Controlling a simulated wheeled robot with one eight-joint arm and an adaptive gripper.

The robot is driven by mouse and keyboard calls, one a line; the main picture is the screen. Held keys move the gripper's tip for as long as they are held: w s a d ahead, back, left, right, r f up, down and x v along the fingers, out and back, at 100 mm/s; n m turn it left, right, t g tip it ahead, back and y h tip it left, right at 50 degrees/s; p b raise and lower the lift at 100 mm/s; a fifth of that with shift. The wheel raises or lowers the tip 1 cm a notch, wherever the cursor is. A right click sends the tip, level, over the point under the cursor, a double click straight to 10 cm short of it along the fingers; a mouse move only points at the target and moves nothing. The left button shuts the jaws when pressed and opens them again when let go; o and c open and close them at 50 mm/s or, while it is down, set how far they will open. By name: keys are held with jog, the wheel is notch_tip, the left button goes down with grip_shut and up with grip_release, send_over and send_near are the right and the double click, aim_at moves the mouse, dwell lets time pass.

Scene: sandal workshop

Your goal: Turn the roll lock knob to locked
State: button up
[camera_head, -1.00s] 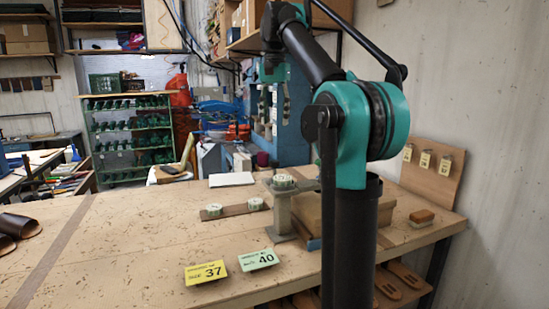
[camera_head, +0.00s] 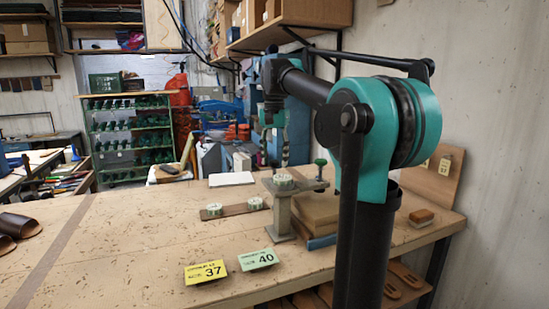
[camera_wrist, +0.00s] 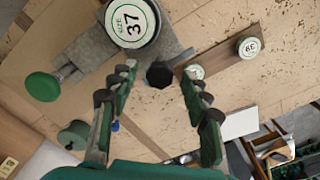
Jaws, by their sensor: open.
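A grey metal stand (camera_head: 281,216) on the workbench carries a round disc, marked 37 in the wrist view (camera_wrist: 133,22). A green round-topped knob (camera_head: 320,162) stands upright on the stand's right-hand arm; it appears at the left in the wrist view (camera_wrist: 42,87). A dark faceted knob-like part (camera_wrist: 160,75) shows between my fingers in the wrist view. I cannot tell which is the roll lock knob, nor its setting. My gripper (camera_wrist: 157,76) is open, fingers pointing down (camera_head: 274,150), apparently above and behind the stand, touching nothing visible.
A brown strip with two round discs (camera_head: 233,210) lies left of the stand. Yellow 37 (camera_head: 206,272) and green 40 (camera_head: 259,260) cards lie in front. Boards (camera_head: 318,216) and a brush (camera_head: 421,218) are at the right. The left benchtop is mostly clear.

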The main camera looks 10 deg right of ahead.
grip_shut()
jog(key=shift+n, duration=0.4)
jog(key=n, duration=0.3)
jog(key=shift+n, duration=0.3)
jog(key=n, duration=0.4)
jog(key=shift+n, duration=0.3)
jog(key=n, duration=0.4)
jog(key=shift+n, duration=2.5)
